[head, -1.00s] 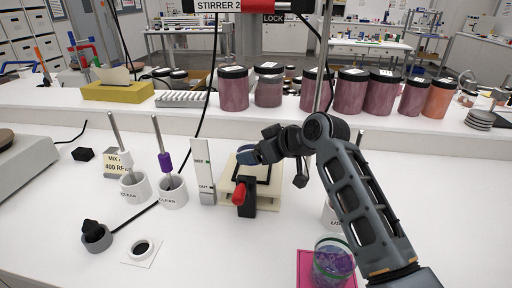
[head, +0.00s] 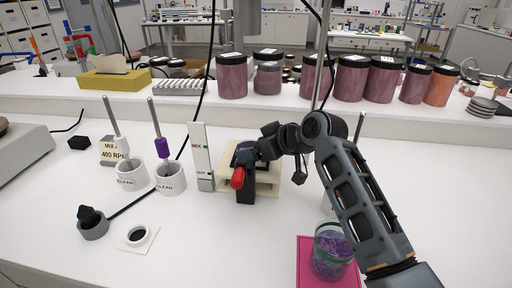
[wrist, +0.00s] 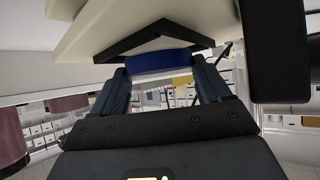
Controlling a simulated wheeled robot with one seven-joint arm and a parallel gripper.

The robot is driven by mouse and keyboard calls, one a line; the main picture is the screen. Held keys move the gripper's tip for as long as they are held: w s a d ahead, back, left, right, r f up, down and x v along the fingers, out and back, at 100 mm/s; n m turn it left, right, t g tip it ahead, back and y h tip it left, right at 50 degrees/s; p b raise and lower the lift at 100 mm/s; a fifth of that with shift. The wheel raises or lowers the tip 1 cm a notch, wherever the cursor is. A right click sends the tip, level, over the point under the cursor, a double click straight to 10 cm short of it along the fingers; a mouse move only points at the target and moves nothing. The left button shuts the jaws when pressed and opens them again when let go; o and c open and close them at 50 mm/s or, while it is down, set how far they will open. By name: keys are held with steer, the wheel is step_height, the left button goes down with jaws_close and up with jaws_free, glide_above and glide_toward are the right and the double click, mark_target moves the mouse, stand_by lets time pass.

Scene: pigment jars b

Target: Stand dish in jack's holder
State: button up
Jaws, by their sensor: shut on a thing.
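The jack (head: 267,187) is a beige, plate-topped stand on the white bench, with a red knob (head: 237,178) on a black block in front. A black frame on its top, seemingly the holder, is partly hidden by my gripper in the head view; a black angled edge (wrist: 135,43) shows under the beige plate in the wrist view. My gripper (wrist: 160,75) is shut on a dark blue, bar-like thing (wrist: 165,61), perhaps the dish edge-on. It is close against the black edge; I cannot tell whether it touches or is seated.
A glass jar (head: 331,255) with purple contents stands on a pink mat (head: 306,277) at front right. Pigment jars (head: 231,80) line the back shelf.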

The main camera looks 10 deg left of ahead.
steer(key=shift+f, duration=0.2)
steer(key=o, duration=1.1)
steer(key=shift+c, duration=0.2)
steer(key=shift+b+v, duration=0.5)
steer(key=shift+v, duration=3.45)
